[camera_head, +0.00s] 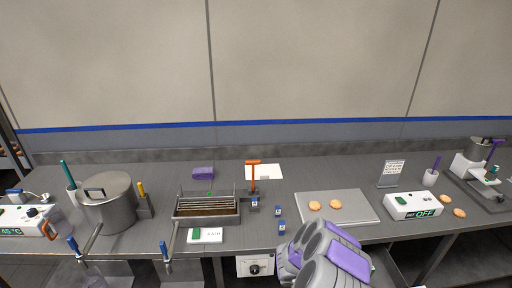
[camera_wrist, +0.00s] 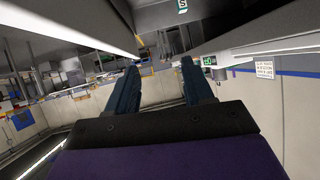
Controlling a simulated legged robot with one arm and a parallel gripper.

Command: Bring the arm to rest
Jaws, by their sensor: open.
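My arm, grey with purple panels, shows at the bottom centre right in the head view, in front of the counter. My gripper (camera_wrist: 163,90) shows in the wrist view with its two dark blue fingers apart and nothing between them. The fingers point out into the room, towards walls, shelving and a ceiling lamp. The fingertips do not show clearly in the head view. A flat metal tray (camera_head: 356,212) lies on the counter (camera_head: 320,177) beyond the arm, with two biscuits (camera_head: 315,206) on it. Two more biscuits (camera_head: 445,198) lie on the counter at the right.
A wire-slotted metal box (camera_head: 207,218) and a lidded pot (camera_head: 110,205) stand at the left. A white box reading OFF (camera_head: 412,206) sits right of the tray. Small blue-labelled blocks (camera_head: 281,226) stand near the front edge. A mixer-like machine (camera_head: 480,165) is far right.

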